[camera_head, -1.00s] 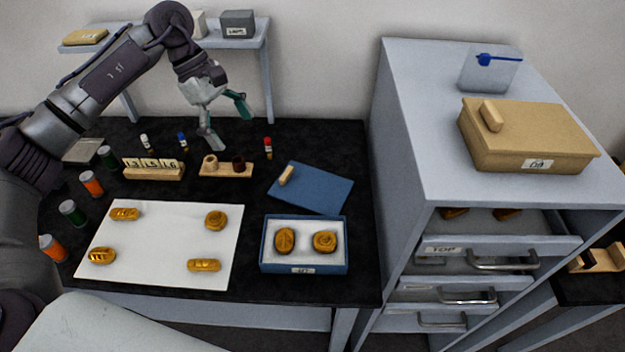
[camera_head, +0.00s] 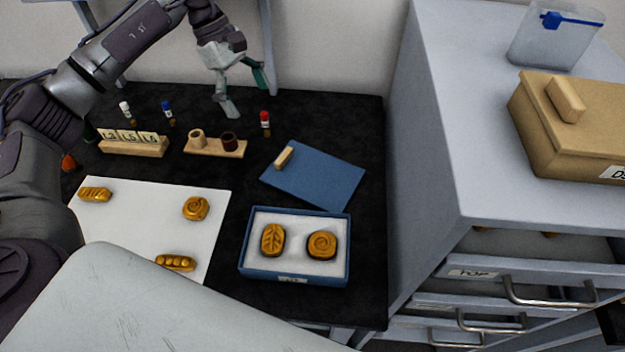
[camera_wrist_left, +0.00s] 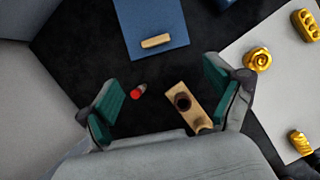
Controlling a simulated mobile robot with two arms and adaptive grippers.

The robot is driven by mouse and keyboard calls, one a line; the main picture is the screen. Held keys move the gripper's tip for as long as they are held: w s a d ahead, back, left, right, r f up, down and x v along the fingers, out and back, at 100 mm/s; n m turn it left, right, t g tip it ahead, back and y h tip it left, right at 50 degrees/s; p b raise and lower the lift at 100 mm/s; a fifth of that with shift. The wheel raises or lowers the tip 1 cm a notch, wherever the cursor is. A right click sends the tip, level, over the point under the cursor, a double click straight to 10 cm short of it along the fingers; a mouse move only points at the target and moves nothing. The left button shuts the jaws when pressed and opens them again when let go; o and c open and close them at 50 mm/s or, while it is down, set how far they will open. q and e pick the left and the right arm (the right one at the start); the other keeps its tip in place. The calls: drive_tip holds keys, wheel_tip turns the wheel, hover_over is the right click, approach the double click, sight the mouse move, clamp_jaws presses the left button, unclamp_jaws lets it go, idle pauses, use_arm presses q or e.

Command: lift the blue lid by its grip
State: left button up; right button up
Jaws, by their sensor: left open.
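The blue lid (camera_head: 318,178) lies flat on the black table, behind the blue box. Its wooden grip (camera_head: 284,158) is a small pale bar near the lid's left edge. In the left wrist view the lid (camera_wrist_left: 152,18) is at the top and its grip (camera_wrist_left: 156,41) is clear of the fingers. My left gripper (camera_head: 243,92) is open and empty above the back of the table, behind and left of the lid. It also shows in the left wrist view (camera_wrist_left: 168,100), with its green-padded fingers wide apart. My right gripper is not in view.
The blue box (camera_head: 295,272) holds two gilt pieces in front of the lid. A red-capped vial (camera_head: 265,122) and a wooden stand (camera_head: 216,148) with two small cups are near my left gripper. A grey cabinet (camera_head: 450,120) rises to the right.

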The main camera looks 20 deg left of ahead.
use_arm(q)
drive_tip(key=f, duration=0.2)
hover_over(282, 154)
drive_tip(key=a, duration=0.3)
drive_tip(key=f, duration=0.6)
drive_tip(key=shift+s+f+p, duration=0.2)
drive_tip(key=shift+f+p, duration=0.1)
drive_tip(key=shift+f, duration=0.1)
drive_tip(key=x, duration=0.1)
drive_tip(key=p+x, duration=0.1)
drive_tip(key=x, duration=0.1)
drive_tip(key=p+x, duration=0.1)
drive_tip(key=x, duration=0.1)
drive_tip(key=shift+w+d+f, duration=0.1)
drive_tip(key=shift+w+d, duration=0.25)
drive_tip(key=shift+f, duration=0.25)
drive_tip(key=c, duration=1.3)
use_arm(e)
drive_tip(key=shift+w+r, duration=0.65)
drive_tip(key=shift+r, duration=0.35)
